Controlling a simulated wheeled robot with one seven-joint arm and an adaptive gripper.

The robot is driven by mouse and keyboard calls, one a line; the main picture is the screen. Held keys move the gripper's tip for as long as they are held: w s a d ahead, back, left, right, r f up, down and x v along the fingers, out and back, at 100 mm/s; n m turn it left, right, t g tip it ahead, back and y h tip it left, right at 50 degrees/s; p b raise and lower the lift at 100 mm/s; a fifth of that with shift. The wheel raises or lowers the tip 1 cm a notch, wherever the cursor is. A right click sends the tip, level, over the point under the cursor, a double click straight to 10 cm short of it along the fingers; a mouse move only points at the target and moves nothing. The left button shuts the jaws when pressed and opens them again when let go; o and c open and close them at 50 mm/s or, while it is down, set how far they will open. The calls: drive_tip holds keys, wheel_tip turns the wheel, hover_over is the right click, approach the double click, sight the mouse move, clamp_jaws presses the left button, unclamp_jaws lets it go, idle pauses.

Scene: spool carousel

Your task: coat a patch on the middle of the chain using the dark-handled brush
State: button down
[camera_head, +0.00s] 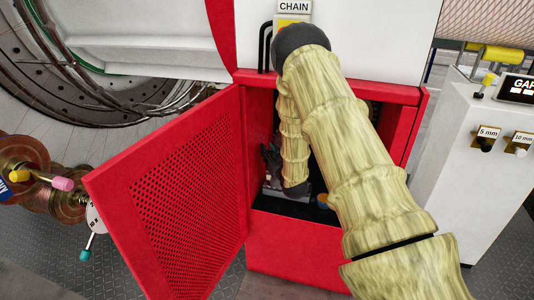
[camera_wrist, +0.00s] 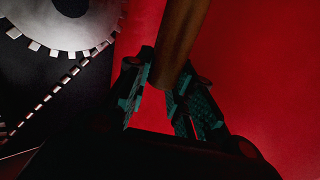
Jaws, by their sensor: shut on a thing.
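The brush handle (camera_wrist: 180,35), brown and dark, shows in the wrist view, running from the top edge down into my gripper (camera_wrist: 165,92). The teal-padded fingers are shut on it. The brush's bristles are not in view. The chain (camera_wrist: 52,88) slants down from a grey toothed wheel (camera_wrist: 70,28) at the left of the wrist view, apart from my fingers. In the head view my arm reaches into a red cabinet (camera_head: 290,245) and hides most of its inside. The chain cannot be made out there.
The cabinet's perforated red door (camera_head: 175,190) stands open to the left. A CHAIN label (camera_head: 294,7) is above the cabinet. A white gauge stand (camera_head: 450,150) is at the right, and copper spools (camera_head: 25,160) are at the far left. A red panel (camera_wrist: 270,70) fills the wrist view's right.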

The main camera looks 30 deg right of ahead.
drive_tip(key=shift+f+b, duration=0.35)
drive_tip(key=shift+f, duration=0.35)
idle(0.3)
drive_tip(key=shift+s+d, duration=0.1)
drive_tip(key=s+d+p, duration=0.4)
drive_tip(key=s+d, duration=0.5)
drive_tip(key=s, duration=0.2)
drive_tip(key=shift+s+d, duration=0.25)
drive_tip(key=shift+d, duration=0.15)
idle(1.6)
drive_tip(key=shift+w, duration=0.1)
